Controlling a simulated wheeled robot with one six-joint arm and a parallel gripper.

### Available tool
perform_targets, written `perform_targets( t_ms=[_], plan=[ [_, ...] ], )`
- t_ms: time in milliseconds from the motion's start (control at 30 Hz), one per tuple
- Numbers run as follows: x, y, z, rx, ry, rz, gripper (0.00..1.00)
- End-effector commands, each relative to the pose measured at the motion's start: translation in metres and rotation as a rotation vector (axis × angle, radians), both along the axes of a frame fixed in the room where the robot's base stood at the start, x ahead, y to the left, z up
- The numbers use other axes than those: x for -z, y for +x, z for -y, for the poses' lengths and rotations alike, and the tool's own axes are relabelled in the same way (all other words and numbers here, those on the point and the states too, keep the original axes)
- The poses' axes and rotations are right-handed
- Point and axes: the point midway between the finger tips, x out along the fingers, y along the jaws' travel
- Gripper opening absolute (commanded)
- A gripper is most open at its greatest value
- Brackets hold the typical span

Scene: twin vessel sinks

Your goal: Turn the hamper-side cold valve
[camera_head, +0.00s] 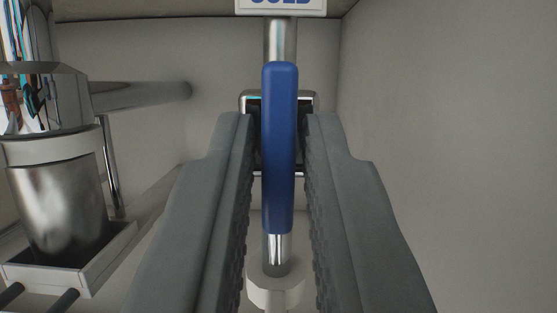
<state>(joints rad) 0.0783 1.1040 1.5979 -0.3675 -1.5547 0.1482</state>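The cold valve's blue handle (280,150) stands upright in the middle of the camera_head view, along a shiny vertical pipe (279,40). A white label (280,5) with blue lettering reading "COLD" is above it, cut off by the top edge. My gripper (280,125) is open around the handle, with one grey finger on each side. A narrow gap shows between the handle and each finger. The dark valve body (307,103) behind the handle is partly hidden by the handle and the fingers.
A metal cylinder (60,205) with a white collar sits in a light open-topped box at the left. A horizontal pipe (140,96) runs to the back wall behind it. A plain wall (450,140) fills the right side. A white fitting (275,286) surrounds the pipe below.

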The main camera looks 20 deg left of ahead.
Motion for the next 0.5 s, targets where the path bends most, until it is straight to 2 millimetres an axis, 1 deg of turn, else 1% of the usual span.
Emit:
perform_targets(
  t_ms=[33,100,367,500],
  plan=[
    [0.0009,-0.0004,-0.0001,0.000,0.001,-0.001,0.22],
    [0.0007,-0.0004,0.0000,0.000,0.001,-0.001,0.35],
    [0.0004,-0.0004,0.0001,0.001,0.001,0.000,0.35],
    [0.0031,-0.0058,0.0022,0.000,0.002,-0.002,0.35]
  ],
)
